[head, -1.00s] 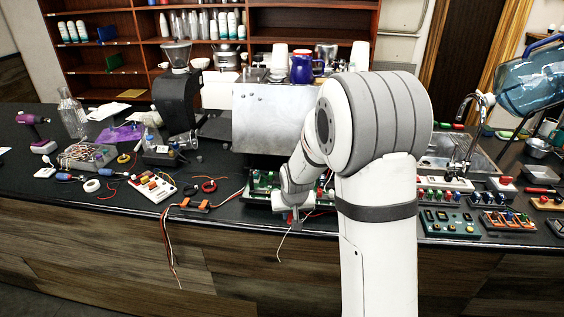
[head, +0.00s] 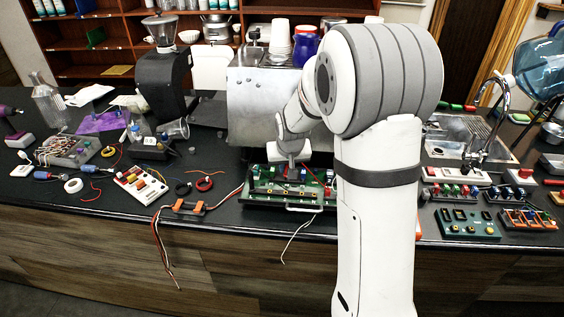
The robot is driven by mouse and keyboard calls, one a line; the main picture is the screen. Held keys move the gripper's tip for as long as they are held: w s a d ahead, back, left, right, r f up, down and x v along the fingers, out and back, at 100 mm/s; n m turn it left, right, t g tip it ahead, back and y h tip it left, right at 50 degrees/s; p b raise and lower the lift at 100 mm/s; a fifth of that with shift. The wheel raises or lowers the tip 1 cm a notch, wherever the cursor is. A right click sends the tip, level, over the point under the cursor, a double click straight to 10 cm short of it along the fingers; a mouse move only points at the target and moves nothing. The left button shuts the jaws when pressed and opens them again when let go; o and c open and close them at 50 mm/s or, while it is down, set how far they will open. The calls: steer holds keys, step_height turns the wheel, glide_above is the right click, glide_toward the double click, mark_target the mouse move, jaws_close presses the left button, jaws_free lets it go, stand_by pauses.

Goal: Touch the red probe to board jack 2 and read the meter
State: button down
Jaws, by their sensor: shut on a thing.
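The green board (head: 262,198) lies on the black counter in front of the steel brewer (head: 262,115). Small coloured parts show on it, but I cannot tell which is jack 2. My gripper (head: 291,163) points down over the back part of the board, close above it. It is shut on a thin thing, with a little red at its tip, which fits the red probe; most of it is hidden. I cannot tell whether the tip touches the board. My arm hides the board's right end. I cannot make out a meter reading.
An orange clamp block (head: 183,207) with loose wires stands left of the board; wires hang over the counter's front edge. A white terminal strip (head: 140,185) lies further left. Small boards (head: 467,222) sit at right, by the sink (head: 470,135). A white wire hangs before the board.

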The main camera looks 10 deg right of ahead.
steer(key=shift+a+f+b, duration=0.15)
steer(key=shift+f+b, duration=1.1)
steer(key=shift+f, duration=1.55)
steer(key=shift+b, duration=0.3)
steer(key=shift+f+b, duration=0.75)
steer(key=shift+b, duration=0.6)
stand_by(2.5)
steer(key=shift+r+p, duration=1.4)
steer(key=shift+r, duration=1.15)
